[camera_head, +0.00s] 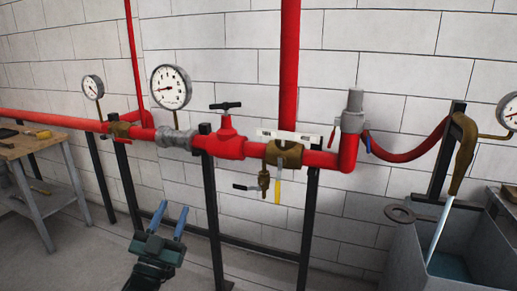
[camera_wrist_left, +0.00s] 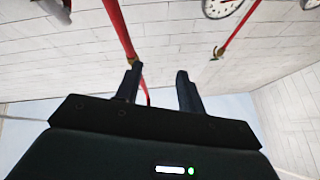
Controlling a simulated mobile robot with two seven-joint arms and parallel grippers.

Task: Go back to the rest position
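My left gripper (camera_head: 171,209) is low in the head view, in front of the pipe stand and below the red pipe. Its two blue-tinted fingers are apart and point upward, with nothing between them. In the left wrist view the same gripper (camera_wrist_left: 158,76) shows two dark fingers spread apart, with a gap of bare wall and floor between them. My right gripper is in neither view.
A red pipe (camera_head: 62,122) with valves and gauges runs along the block wall on black posts. A wooden workbench (camera_head: 45,146) with tools stands at the left. A grey water tank (camera_head: 400,255) stands at the right. Floor around the gripper looks clear.

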